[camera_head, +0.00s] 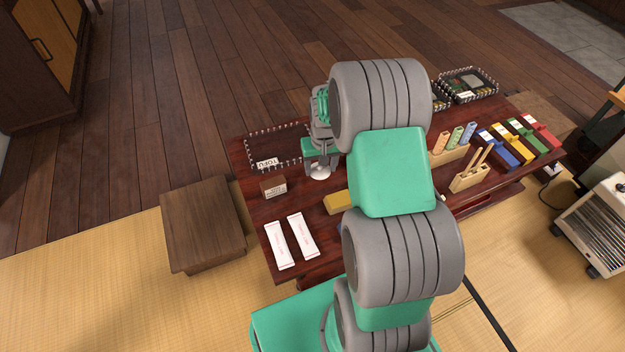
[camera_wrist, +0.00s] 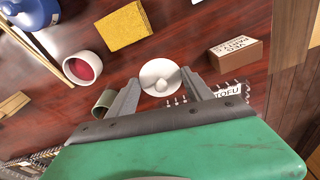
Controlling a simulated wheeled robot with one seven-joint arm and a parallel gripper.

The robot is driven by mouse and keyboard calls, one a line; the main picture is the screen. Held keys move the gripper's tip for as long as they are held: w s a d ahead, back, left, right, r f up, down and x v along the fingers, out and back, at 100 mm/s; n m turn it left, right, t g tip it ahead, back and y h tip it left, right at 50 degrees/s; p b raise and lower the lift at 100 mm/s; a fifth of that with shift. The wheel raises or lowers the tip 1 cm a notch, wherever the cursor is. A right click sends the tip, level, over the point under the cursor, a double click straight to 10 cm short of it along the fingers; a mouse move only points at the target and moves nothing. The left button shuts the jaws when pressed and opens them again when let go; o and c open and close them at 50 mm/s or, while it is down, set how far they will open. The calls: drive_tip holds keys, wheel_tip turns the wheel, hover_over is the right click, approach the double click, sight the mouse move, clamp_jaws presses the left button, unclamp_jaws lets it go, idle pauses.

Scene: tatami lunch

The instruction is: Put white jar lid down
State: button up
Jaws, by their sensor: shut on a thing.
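The white jar lid (camera_wrist: 160,76) is a small round disc with a knob, seen between the fingertips of my gripper (camera_wrist: 161,78) in the wrist view. My gripper is shut on it, the fingertips at its two sides. In the head view the lid (camera_head: 319,172) shows just below my gripper (camera_head: 320,158), over the dark red table (camera_head: 312,207). I cannot tell whether it touches the table top. A white open jar (camera_wrist: 82,68) with red contents stands to the left in the wrist view; my arm hides that part of the table in the head view.
A tray marked TOFU (camera_head: 275,146) lies just behind and left of the lid. A small brown box (camera_head: 273,187), a yellow block (camera_head: 338,203) and two white packets (camera_head: 289,241) are nearby. Bare table shows between the lid and the box.

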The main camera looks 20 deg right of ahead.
sight(313, 165)
drive_tip(key=w+f, duration=0.1)
drive_tip(key=w+f+b, duration=0.1)
drive_tip(key=f, duration=0.1)
drive_tip(key=w+a+f+b, duration=0.1)
drive_tip(key=f, duration=0.1)
drive_tip(key=shift+w+f, duration=0.15)
drive_tip(key=shift+w, duration=0.2)
wheel_tip(313, 165, down, 3)
drive_tip(key=shift+r+b, duration=0.1)
drive_tip(key=shift+b, duration=0.3)
drive_tip(key=shift+r, duration=0.1)
drive_tip(key=o, duration=1.3)
drive_tip(key=shift+o, duration=0.2)
